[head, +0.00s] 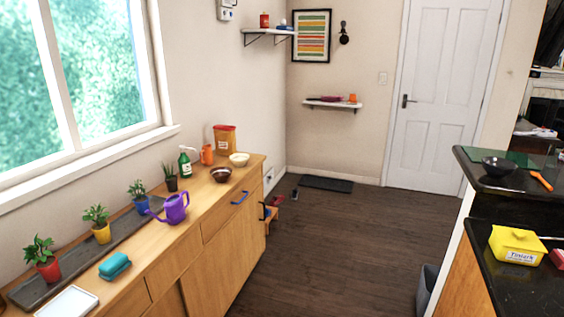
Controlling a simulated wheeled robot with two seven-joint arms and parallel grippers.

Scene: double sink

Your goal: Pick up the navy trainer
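A small dark shoe-like thing (295,194) lies on the floor near the far wall, just left of and in front of a dark doormat (326,184). It looks like the navy trainer, but it is too small to be sure of its colour or which way it points. Neither of my grippers is in view.
A long wooden cabinet (224,243) runs along the left wall, with potted plants and a purple watering can (174,208) on top. A dark counter (527,285) stands at the right, with a grey bin (427,290) beside it. The dark floor (345,250) between is clear.

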